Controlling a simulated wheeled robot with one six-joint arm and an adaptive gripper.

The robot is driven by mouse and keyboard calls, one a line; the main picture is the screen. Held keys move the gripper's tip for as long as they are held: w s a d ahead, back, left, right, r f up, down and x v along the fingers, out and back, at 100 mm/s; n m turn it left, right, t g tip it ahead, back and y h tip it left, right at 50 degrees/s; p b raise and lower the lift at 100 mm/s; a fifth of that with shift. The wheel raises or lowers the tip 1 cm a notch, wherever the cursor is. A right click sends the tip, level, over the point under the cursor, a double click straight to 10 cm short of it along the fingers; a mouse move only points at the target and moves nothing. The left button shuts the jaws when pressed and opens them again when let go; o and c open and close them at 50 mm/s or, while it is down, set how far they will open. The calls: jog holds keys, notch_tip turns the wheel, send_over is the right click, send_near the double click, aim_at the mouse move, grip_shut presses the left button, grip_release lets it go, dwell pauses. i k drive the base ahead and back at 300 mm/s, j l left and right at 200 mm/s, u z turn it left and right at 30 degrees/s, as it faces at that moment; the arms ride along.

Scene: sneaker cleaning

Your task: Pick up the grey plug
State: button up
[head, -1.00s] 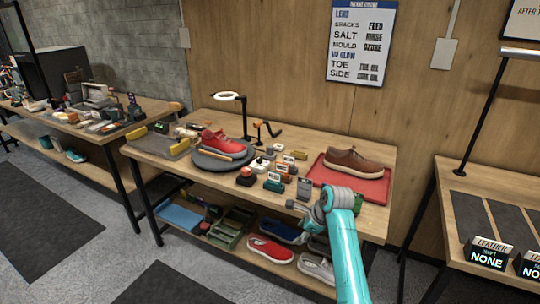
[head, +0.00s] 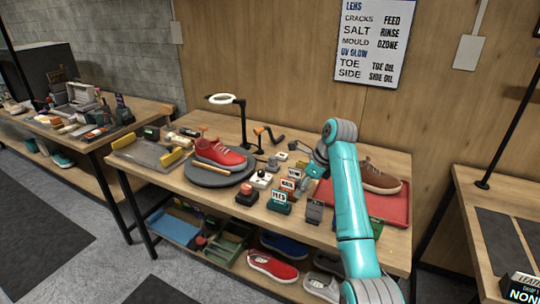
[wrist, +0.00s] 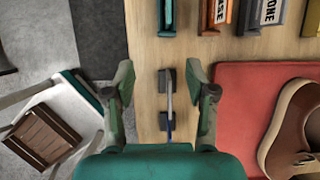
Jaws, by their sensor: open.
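My gripper (wrist: 166,100) is open and empty, its two fingers spread left and right in the wrist view. Between them, below on the wooden table, lies a slim light-grey piece (wrist: 169,88) with dark grey blocks at its ends and a thin blue strip at the near end. It may be the grey plug, but I cannot be sure. In the head view a small dark grey item (head: 314,211) stands near the table's front edge, below my gripper (head: 314,167). My arm partly hides the area to its right.
A red tray (wrist: 235,78) with a brown shoe (wrist: 300,130) lies right of my gripper. Labelled teal (wrist: 168,14), orange (wrist: 208,14) and grey (wrist: 250,16) blocks stand beyond it.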

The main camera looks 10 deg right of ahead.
aim_at(272, 160)
jog(key=i, duration=0.95)
